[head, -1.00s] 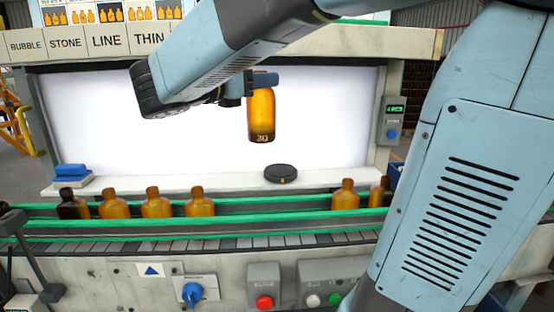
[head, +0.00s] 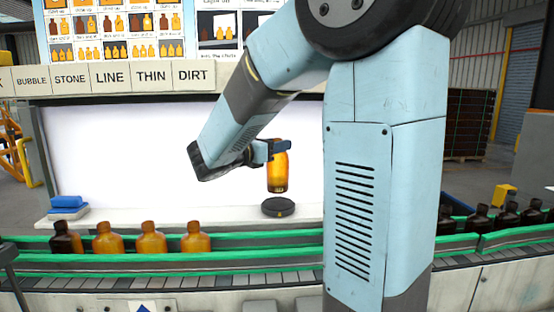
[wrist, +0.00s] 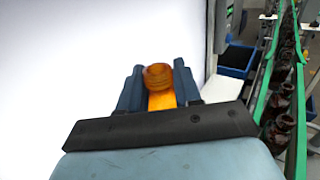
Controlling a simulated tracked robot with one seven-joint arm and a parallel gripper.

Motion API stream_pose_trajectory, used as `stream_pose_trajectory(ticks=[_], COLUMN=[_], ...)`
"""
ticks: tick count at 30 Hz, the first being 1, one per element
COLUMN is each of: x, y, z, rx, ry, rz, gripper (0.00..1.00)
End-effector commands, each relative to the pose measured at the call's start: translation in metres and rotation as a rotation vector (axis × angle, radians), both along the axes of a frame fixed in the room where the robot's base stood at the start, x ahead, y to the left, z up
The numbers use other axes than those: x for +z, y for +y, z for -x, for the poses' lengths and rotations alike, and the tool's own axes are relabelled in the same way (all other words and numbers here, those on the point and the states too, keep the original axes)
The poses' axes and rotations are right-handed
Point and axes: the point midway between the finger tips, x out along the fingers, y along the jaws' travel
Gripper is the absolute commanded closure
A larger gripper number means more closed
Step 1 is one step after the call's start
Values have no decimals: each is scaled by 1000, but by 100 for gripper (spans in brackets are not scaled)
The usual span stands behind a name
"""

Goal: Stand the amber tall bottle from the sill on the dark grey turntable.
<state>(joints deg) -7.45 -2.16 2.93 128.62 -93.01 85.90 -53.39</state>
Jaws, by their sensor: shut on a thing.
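The amber tall bottle (head: 278,176) hangs upright in my gripper (head: 279,146), which is shut around its upper part. In the wrist view the bottle's amber neck and mouth (wrist: 158,76) show between the two fingers of my gripper (wrist: 159,90). The dark grey turntable (head: 278,207) is a low round disc on the pale sill (head: 180,215). The bottle is above the turntable, roughly in line with it in the head view, with a small gap between its base and the disc. The turntable does not show in the wrist view.
Several amber bottles (head: 152,239) stand on the green-railed conveyor (head: 270,238) in front of the sill. Dark bottles (head: 480,218) stand at the right. A blue block (head: 68,203) lies at the sill's left end. A bright white panel (head: 130,150) is behind.

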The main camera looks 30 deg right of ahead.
Motion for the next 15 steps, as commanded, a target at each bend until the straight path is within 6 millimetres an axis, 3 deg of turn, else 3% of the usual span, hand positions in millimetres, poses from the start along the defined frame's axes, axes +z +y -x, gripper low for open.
stream_pose_trajectory(ticks=[9,15], x=[-35,-38], y=[-6,-5], z=[-5,-4], rx=[-1,-1], ry=[3,0], rz=[1,0], gripper=[100,100])
